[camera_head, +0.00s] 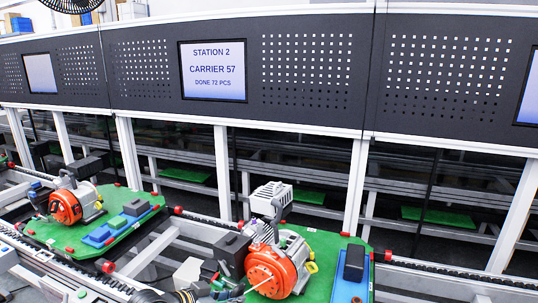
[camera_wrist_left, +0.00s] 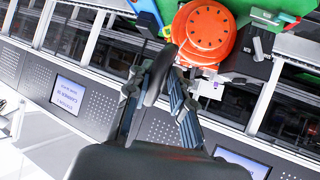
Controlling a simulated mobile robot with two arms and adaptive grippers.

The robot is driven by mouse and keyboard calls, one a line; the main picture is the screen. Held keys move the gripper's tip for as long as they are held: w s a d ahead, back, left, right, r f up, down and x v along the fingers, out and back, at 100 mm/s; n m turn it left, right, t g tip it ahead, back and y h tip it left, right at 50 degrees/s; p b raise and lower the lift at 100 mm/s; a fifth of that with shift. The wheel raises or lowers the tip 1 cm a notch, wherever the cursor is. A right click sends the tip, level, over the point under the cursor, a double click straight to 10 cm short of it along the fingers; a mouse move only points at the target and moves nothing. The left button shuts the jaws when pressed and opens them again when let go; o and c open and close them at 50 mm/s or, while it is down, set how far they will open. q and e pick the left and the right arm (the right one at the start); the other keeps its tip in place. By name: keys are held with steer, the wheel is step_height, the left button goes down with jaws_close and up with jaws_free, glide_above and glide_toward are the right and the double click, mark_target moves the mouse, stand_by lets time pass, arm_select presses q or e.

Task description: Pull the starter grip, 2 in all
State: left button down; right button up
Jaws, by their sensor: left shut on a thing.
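An engine with a round orange starter housing (camera_head: 275,270) sits on a green carrier (camera_head: 322,247) at the bottom centre of the head view. The housing also shows at the top of the left wrist view (camera_wrist_left: 208,30). My left gripper (camera_head: 230,288) is just left of this housing. In the left wrist view my left gripper (camera_wrist_left: 165,82) is shut on a dark starter grip (camera_wrist_left: 153,84), which lies between its fingers close to the housing. A thin light line, perhaps the cord, runs from the gripper to the housing. My right gripper is not in view.
A second engine with an orange housing (camera_head: 66,206) sits on another green carrier (camera_head: 60,237) at the left. Blue trays (camera_head: 107,234) lie beside it. A dark panel with a screen (camera_head: 213,71) reading "STATION 2, CARRIER 57, DONE 72 PCS" stands behind the conveyor.

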arm_select(q)
steer(key=w+d+f+b, duration=0.4)
steer(key=w+f+b, duration=0.1)
steer(key=w+b, duration=0.2)
steer(key=w+d+f+b, duration=0.4)
steer(key=w+b, duration=0.4)
steer(key=b, duration=0.2)
steer(key=shift+f, duration=0.65)
steer(key=shift+c, duration=1.6)
jaws_free()
steer(key=shift+r, duration=0.2)
steer(key=shift+a, duration=0.1)
steer(key=s+a+r+p, duration=0.3)
steer(key=s+p, duration=0.4)
steer(key=p, duration=0.3)
steer(key=shift+a+r, duration=0.3)
steer(key=shift+r, duration=0.5)
